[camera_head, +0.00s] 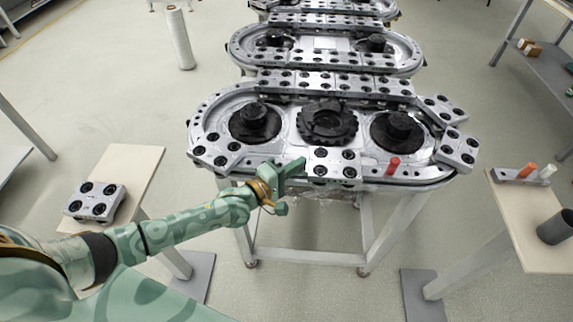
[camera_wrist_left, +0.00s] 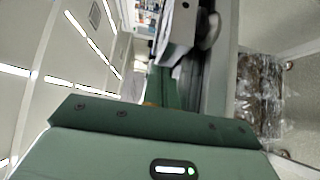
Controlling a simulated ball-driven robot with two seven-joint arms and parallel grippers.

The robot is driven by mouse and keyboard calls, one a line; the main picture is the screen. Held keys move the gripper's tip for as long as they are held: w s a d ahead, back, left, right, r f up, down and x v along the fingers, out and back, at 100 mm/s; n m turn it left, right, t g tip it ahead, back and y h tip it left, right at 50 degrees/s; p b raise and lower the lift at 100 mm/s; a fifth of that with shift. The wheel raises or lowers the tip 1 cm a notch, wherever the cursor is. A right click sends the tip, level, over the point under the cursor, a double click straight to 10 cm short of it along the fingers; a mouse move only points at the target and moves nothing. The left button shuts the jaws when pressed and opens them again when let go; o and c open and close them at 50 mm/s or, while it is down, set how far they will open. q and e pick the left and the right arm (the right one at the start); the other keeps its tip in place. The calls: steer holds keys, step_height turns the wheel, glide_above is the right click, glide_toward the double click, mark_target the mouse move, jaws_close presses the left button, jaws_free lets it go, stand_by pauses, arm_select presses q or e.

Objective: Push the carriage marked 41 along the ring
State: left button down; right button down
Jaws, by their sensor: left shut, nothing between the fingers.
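The nearest oval ring track (camera_head: 285,150) stands on a frame in the head view. Grey carriages with black rollers sit around it: one at the front middle (camera_head: 333,164), one at the front left (camera_head: 215,154), one at the right end (camera_head: 457,149), and a row along the back. No number is readable, so I cannot tell which is 41. My left gripper (camera_head: 296,168) is shut and empty at the front edge, just left of the front-middle carriage; I cannot tell whether they touch. The left wrist view shows its green body (camera_wrist_left: 150,150) beside the track. My right gripper is out of view.
A red peg (camera_head: 393,166) stands on the front rail, right of the front-middle carriage. A loose carriage (camera_head: 95,200) lies on the left side table (camera_head: 145,172). The right table (camera_head: 515,215) holds a dark cup (camera_head: 556,228). More ring tracks stand behind.

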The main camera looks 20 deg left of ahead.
mark_target(325, 166)
arm_select(q)
steer(key=d, duration=0.2)
steer(key=w+d, duration=0.1)
steer(key=d, duration=0.1)
steer(key=w+d, duration=0.1)
steer(key=d, duration=0.2)
stand_by(0.5)
